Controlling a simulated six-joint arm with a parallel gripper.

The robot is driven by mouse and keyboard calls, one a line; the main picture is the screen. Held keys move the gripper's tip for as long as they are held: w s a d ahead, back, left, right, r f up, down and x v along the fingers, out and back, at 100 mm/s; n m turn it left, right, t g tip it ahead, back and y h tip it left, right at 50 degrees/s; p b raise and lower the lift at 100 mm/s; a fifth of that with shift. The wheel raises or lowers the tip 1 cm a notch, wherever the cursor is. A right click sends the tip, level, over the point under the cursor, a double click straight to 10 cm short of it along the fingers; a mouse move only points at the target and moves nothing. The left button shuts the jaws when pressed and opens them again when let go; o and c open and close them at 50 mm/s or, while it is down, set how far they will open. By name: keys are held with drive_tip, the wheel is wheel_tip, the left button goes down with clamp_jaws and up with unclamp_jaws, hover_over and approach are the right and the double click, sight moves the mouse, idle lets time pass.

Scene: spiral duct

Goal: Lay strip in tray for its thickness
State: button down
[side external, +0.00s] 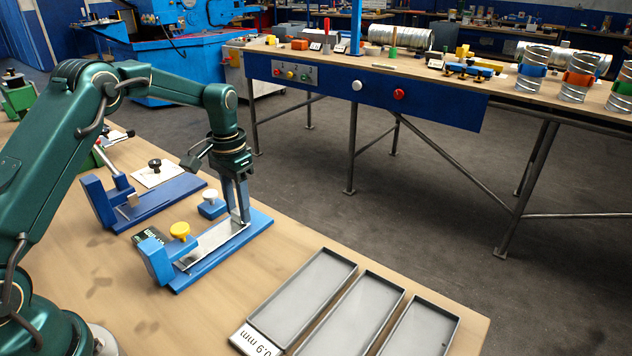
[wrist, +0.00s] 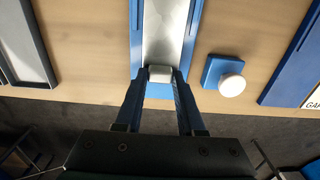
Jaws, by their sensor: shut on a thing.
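The shiny metal strip (side external: 218,235) lies along a blue gauge fixture (side external: 262,221) with a yellow knob (side external: 180,230) at its near end. My gripper (side external: 240,218) points down at the fixture's far end, shut on the pale block at the strip's end. In the wrist view, my gripper (wrist: 160,74) has its fingertips on both sides of that block, and the strip (wrist: 166,30) runs away from it. Grey shallow trays (side external: 304,298) lie side by side at the table's front right. They look empty. A card marked in mm (side external: 254,341) sits at the leftmost one.
A small blue block with a white knob (side external: 211,203) stands close beside the fixture. A second blue fixture (side external: 150,205) lies farther left, with a white card (side external: 156,174) behind it. Bare wood lies between the fixture and the trays. A bench (side external: 400,65) stands across the aisle.

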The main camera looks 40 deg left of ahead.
drive_tip(key=shift+r, duration=3.3)
